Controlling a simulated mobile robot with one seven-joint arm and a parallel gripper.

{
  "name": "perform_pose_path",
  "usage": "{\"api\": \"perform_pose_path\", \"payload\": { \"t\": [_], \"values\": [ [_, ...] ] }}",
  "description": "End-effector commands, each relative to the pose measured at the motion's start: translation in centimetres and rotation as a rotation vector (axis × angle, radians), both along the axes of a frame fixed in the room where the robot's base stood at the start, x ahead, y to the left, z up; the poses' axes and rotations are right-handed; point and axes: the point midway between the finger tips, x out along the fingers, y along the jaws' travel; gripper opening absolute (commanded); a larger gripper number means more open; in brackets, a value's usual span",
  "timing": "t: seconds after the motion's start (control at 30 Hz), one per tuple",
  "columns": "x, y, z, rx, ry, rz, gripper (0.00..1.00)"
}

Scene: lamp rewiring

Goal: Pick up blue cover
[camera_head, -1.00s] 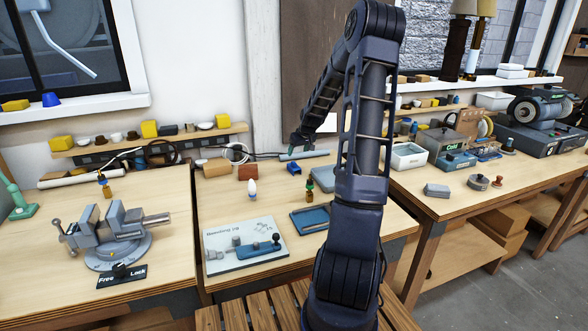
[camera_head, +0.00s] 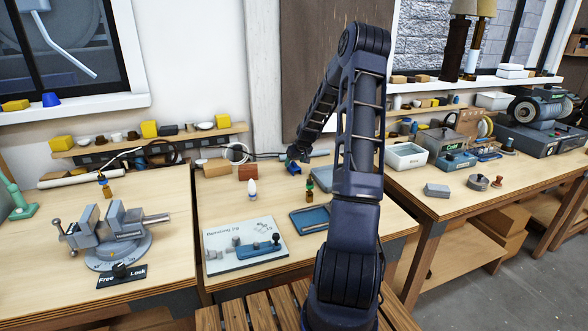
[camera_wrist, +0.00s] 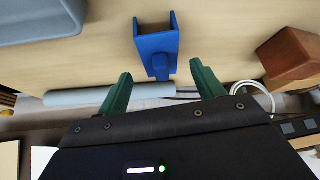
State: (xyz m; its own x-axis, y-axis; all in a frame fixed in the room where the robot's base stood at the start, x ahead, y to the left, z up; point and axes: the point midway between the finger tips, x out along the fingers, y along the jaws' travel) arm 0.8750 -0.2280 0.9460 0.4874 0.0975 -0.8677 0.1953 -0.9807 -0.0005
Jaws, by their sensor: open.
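The blue cover, a small blue channel-shaped piece (camera_wrist: 157,44), lies on the wooden bench in the wrist view, with a narrow tab toward my gripper. It also shows in the head view (camera_head: 294,168), partly covered by my gripper. My gripper (camera_wrist: 160,70) has two green fingers, spread apart and empty. In the wrist picture the fingertips lie to either side of the tab's end; I cannot tell the height between them. In the head view my gripper (camera_head: 297,157) is at the back of the middle bench, just above the blue piece.
A reddish-brown block (camera_wrist: 289,55) stands right of the cover in the wrist view. A grey container (camera_wrist: 40,22) is left. A pale tube (camera_wrist: 110,94) lies beyond the fingers. In the head view, a blue tray (camera_head: 311,219) and a bending jig board (camera_head: 245,243) lie nearer.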

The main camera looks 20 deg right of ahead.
Motion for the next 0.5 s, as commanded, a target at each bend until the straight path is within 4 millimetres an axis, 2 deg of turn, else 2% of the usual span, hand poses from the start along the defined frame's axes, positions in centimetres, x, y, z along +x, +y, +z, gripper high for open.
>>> {"api": "perform_pose_path", "payload": {
  "t": [0.1,0.2,0.5],
  "values": [
    [0.6,0.4,-1.7,0.002,0.001,0.001,0.67],
    [1.2,0.4,-2.6,0.001,0.000,0.000,0.67],
    [1.5,0.4,-3.0,-0.001,-0.001,0.000,0.65]
  ]
}}
